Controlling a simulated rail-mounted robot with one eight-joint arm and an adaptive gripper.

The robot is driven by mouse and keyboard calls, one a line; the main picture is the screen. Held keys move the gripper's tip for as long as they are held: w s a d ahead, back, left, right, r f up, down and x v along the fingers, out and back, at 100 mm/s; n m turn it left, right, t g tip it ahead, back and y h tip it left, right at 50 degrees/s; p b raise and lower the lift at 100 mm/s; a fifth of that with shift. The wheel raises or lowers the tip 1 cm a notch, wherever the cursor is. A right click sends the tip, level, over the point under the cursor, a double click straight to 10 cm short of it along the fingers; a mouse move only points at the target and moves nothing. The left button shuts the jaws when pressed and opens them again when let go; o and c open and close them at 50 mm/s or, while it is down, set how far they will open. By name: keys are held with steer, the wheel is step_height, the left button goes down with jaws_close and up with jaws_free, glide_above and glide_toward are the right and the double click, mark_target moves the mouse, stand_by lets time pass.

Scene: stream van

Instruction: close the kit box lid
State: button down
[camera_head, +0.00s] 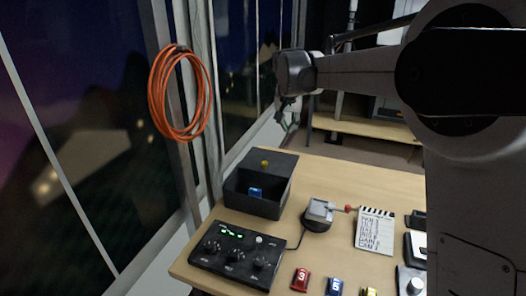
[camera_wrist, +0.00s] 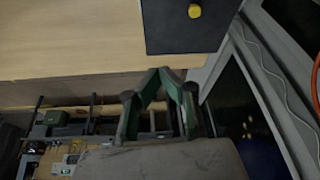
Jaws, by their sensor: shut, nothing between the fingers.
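The kit box (camera_head: 252,207) is a dark open-fronted box at the back left of the table. Its dark lid (camera_head: 279,161) with a yellow knob (camera_head: 264,163) lies over the rear part. The front part is uncovered, and a blue item (camera_head: 255,193) shows inside. In the wrist view, the lid (camera_wrist: 170,35) and yellow knob (camera_wrist: 194,11) are at the top. My gripper (camera_head: 288,118) is raised beyond the box's far side, apart from the lid. In the wrist view its fingers (camera_wrist: 160,72) are together and empty, below the lid's edge.
A control panel (camera_head: 237,254) stands in front of the box. A grey device (camera_head: 319,214), a clapperboard (camera_head: 375,230), and small red (camera_head: 301,279) and blue (camera_head: 335,286) numbered items are to the right. The window wall with an orange cable coil (camera_head: 156,92) is at left.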

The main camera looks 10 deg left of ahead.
glide_toward(268, 157)
steer(key=p+x, duration=0.1)
steer(key=x, duration=0.3)
steer(key=shift+w+f, duration=0.2)
steer(key=shift+f, duration=0.05)
steer(key=s+p, duration=0.1)
steer(key=s, duration=0.2)
steer(key=shift+f, duration=0.1)
steer(key=shift+s+a+f, duration=0.1)
steer(key=shift+s+f, duration=0.15)
steer(key=shift+s, duration=0.25)
steer(key=shift+s, duration=0.1)
steer(key=s+a+b, duration=0.3)
steer(key=s, duration=1)
steer(key=shift+a+f, duration=0.1)
steer(key=shift+w+b, duration=0.15)
steer(key=shift+b, duration=0.15)
